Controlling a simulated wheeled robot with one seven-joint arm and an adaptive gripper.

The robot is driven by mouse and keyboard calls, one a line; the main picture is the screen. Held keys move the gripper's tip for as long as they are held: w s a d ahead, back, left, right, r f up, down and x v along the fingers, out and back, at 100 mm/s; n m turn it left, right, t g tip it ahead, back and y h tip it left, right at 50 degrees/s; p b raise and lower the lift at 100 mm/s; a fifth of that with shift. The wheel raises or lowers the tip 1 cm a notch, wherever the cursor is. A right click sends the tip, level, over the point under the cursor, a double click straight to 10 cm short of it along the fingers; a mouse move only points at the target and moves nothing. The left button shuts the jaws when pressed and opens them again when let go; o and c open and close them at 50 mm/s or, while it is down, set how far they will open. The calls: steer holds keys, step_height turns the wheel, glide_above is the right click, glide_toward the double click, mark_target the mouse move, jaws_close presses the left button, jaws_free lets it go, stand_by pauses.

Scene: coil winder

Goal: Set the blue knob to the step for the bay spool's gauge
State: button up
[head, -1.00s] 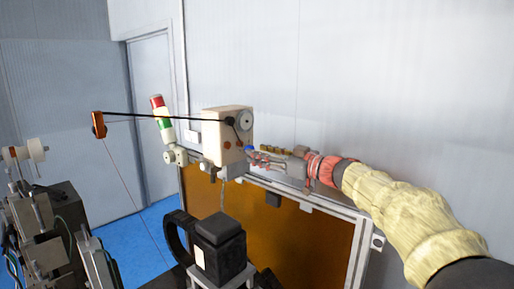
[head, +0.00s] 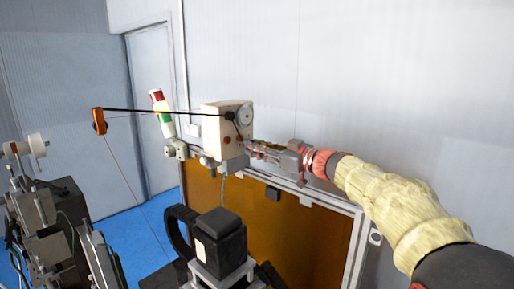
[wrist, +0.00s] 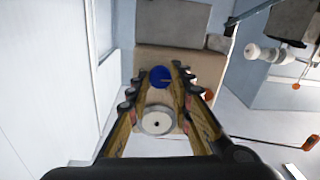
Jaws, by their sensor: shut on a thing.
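The blue knob (wrist: 159,77) shows in the wrist view on the face of a cream box (wrist: 180,62). My gripper (wrist: 160,72) is shut on it, with one finger on each side. The knob's step marks cannot be read. In the head view my gripper (head: 250,147) reaches from the right to the lower right side of the cream box (head: 216,125), and its fingers hide the knob. A pale spool (head: 30,146) sits on a stand at the left; I cannot read any gauge on it. A pale spool also shows at the upper right of the wrist view (wrist: 266,52).
A round grey dial (head: 246,117) is on the same box face, and shows between my fingers in the wrist view (wrist: 157,121). A black arm with an orange end (head: 98,121) extends left from the box. A signal tower (head: 161,112) stands beside it. An amber panel (head: 290,230) lies below.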

jaws_close()
steer(key=shift+f+m+b, duration=0.15)
steer(key=shift+m+b, duration=0.15)
steer(key=shift+b, duration=0.4)
steer(key=n+b, duration=0.1)
steer(key=n, duration=1)
steer(key=n+t+h+b, duration=0.1)
steer(key=n, duration=1.1)
steer(key=n+b, duration=0.1)
steer(key=n, duration=1.1)
steer(key=shift+s+a+t+h, duration=0.1)
steer(key=shift+t+h, duration=0.2)
